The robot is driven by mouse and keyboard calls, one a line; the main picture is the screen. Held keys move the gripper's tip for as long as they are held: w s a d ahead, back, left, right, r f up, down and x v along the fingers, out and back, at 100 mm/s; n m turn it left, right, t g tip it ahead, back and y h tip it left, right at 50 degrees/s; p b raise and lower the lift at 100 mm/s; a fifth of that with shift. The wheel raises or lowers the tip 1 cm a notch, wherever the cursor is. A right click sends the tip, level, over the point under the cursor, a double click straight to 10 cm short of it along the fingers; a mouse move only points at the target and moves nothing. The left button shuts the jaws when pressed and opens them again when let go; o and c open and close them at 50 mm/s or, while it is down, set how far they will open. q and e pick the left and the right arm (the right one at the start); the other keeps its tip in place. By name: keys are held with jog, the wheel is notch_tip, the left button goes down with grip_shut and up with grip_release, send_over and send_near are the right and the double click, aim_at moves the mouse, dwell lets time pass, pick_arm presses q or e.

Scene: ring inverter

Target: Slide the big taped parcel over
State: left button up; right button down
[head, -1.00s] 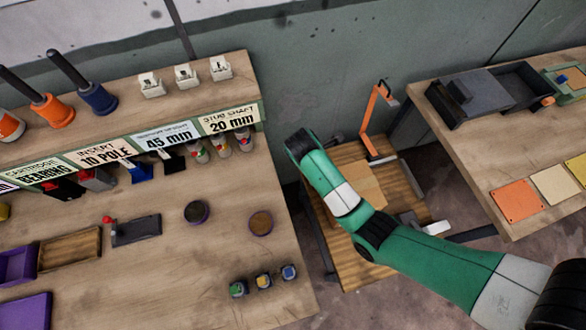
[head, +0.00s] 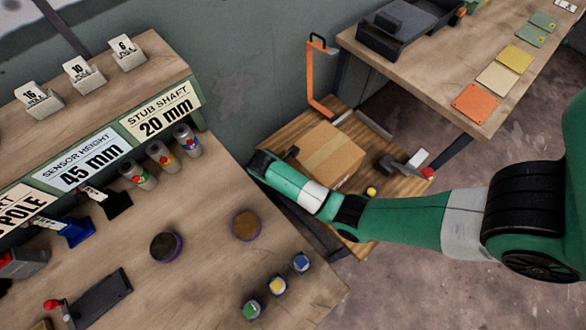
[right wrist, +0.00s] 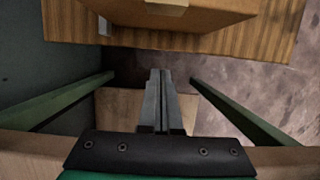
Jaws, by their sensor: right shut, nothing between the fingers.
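The big brown cardboard parcel (head: 328,155) with a strip of lighter tape sits on a low wooden platform (head: 385,183) between the two benches. My right arm reaches in from the right in the head view, its wrist at the parcel's near left side. In the right wrist view my right gripper (right wrist: 160,75) is shut and empty. Its fingertips point at the parcel (right wrist: 205,18), with a visible gap in that picture. Only part of the parcel and its tape show there. My left gripper is not in view.
An orange upright frame (head: 313,80) stands at the platform's back. The left bench (head: 200,270) holds cans and discs. The right bench (head: 430,70) holds trays and coloured cards.

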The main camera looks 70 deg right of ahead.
jog(key=s+d+f+b, duration=0.1)
jog(key=f, duration=0.2)
jog(key=s+d+f+b, duration=0.1)
jog(key=d+f+b, duration=0.3)
jog(key=f, duration=0.1)
jog(key=shift+s+d+f, duration=0.2)
jog(key=shift+s+f, duration=0.15)
jog(key=shift+s, duration=0.05)
jog(key=shift+s+d, duration=0.1)
jog(key=shift+d, duration=0.1)
